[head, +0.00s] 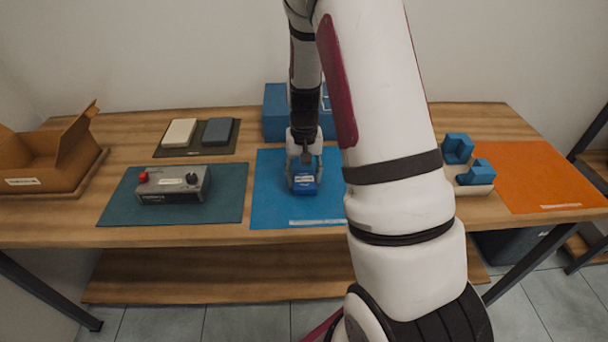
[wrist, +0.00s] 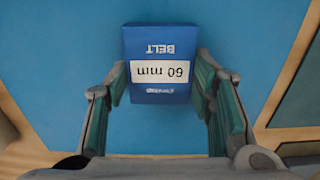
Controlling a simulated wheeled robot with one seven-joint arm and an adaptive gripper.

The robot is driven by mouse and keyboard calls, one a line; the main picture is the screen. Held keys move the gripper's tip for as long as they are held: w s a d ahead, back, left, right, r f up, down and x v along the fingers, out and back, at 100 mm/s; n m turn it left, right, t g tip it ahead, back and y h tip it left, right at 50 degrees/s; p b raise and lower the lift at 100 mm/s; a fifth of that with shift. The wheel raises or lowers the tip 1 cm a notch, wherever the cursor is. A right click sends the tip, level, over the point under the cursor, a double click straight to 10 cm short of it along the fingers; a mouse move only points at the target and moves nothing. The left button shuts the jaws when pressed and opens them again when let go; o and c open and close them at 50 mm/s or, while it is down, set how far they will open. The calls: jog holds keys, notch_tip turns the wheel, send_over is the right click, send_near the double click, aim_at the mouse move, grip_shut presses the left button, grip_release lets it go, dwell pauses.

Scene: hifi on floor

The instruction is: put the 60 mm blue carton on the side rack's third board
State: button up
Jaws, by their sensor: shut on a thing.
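The blue carton (head: 304,182) is on or just above the blue mat (head: 275,205) in the middle of the table. I cannot tell whether the carton's underside touches the mat. The side rack (head: 592,150) shows only in part at the right edge; its third board cannot be made out.
A grey control box (head: 172,186) stands on a teal mat at left, with an open cardboard box (head: 45,160) farther left. A larger blue box (head: 277,112) stands behind the gripper. Blue blocks (head: 470,160) and an orange mat (head: 545,175) lie at right. My arm hides part of the table.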

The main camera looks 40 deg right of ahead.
jog(key=shift+f, duration=0.2)
jog(key=o, duration=0.7)
jog(key=shift+o, duration=1.2)
jog(key=shift+r, duration=0.15)
